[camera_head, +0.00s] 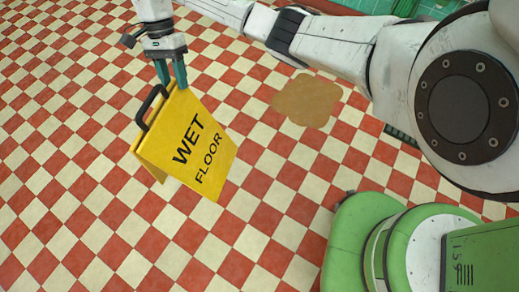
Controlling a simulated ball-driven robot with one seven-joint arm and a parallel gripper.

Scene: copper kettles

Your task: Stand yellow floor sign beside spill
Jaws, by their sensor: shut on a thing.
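The yellow sign (185,142) reads "WET FLOOR" and has a dark handle at its upper left. Its panels are spread apart, and it looks tilted in the picture. My gripper (172,84) is above it, with its teal fingers shut on the sign's top edge near the handle. I cannot tell whether the sign's lower edge touches the floor. The brown spill (308,100) lies flat on the floor to the right of the sign, with a gap of several tiles between them. My arm passes just above the spill in the picture.
The floor (75,215) has red and cream checks and is clear on the left and at the front. My green base stands at the lower right. A green tiled surface (428,10) shows at the top right edge.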

